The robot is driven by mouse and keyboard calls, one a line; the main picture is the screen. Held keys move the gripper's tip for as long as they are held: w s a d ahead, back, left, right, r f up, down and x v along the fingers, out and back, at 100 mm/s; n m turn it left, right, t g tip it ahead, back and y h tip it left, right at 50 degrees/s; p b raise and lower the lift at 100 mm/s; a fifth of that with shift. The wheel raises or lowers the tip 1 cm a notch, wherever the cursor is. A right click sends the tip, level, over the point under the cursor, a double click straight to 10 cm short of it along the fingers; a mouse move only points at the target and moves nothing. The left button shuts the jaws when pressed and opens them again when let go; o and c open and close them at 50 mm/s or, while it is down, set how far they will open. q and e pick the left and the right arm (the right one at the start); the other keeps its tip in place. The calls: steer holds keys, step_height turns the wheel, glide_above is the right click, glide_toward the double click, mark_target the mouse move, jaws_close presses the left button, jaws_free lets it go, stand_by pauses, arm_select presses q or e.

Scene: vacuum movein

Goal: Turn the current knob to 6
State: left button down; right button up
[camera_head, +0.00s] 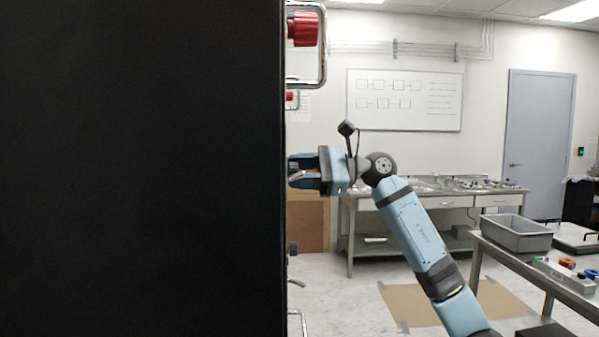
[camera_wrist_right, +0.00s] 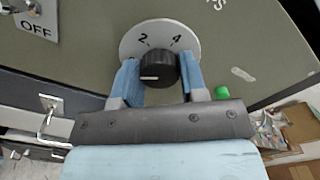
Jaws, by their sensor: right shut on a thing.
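The black current knob (camera_wrist_right: 157,69) sits on a round pale dial plate (camera_wrist_right: 150,27) in the right wrist view. The numerals 2 and 4 show above it; no 6 is visible, and the fingers cover the dial's sides. A white mark on the knob points to the picture's left. My right gripper (camera_wrist_right: 160,80) has its two blue fingers on either side of the knob and is shut on it. In the head view my right gripper (camera_head: 296,173) is at the edge of a large black cabinet (camera_head: 140,170), which hides the knob. My left gripper is not in view.
A switch labelled OFF (camera_wrist_right: 36,28), a metal hook-like handle (camera_wrist_right: 48,124) and a green button (camera_wrist_right: 222,92) lie around the dial. Red parts (camera_head: 304,29) behind a metal handle show above my gripper. A workbench (camera_head: 430,203) and a grey bin (camera_head: 516,233) stand right.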

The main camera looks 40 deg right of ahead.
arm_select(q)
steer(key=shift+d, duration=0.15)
arm_select(e)
steer(key=shift+m, duration=0.3)
arm_select(q)
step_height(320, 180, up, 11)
steer(key=p, duration=1.3)
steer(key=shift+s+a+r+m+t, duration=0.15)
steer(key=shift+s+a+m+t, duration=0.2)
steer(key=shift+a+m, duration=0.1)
arm_select(e)
steer(key=shift+r+m, duration=0.1)
steer(key=shift+m, duration=17.5)
arm_select(q)
steer(key=shift+p, duration=0.3)
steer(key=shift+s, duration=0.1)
